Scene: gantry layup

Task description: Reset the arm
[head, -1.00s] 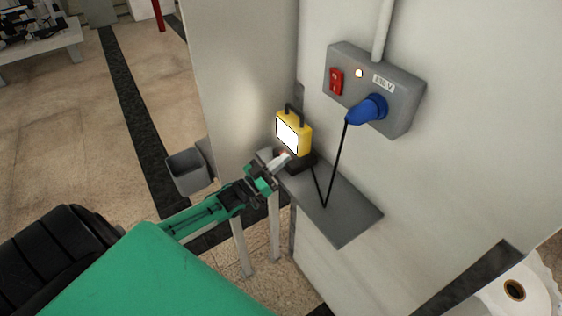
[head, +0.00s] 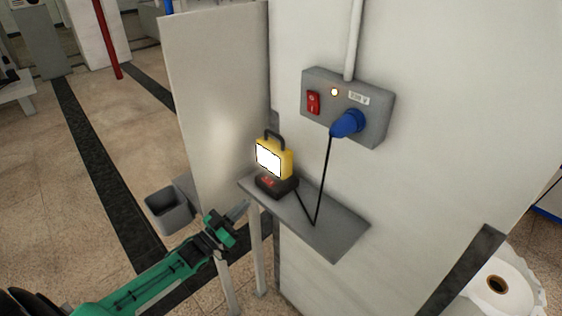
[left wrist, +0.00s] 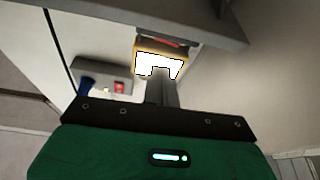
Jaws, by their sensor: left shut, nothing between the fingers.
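My left gripper (head: 238,212) is shut and empty. It is just in front of the left end of a grey shelf (head: 325,235), apart from the lamp. A yellow work lamp (head: 286,160) with a lit white panel and a dark handle stands on a black base (head: 276,186) on the shelf. In the left wrist view the gripper's fingers (left wrist: 162,85) show closed, overlapping the lit panel of the lamp (left wrist: 175,63). My right gripper is not in view.
A grey wall box (head: 375,110) holds a red switch, a small light and a blue plug (head: 347,123), with a black cable hanging to the shelf. A grey bin (head: 168,212) is at left. A white roll (head: 500,290) is at lower right.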

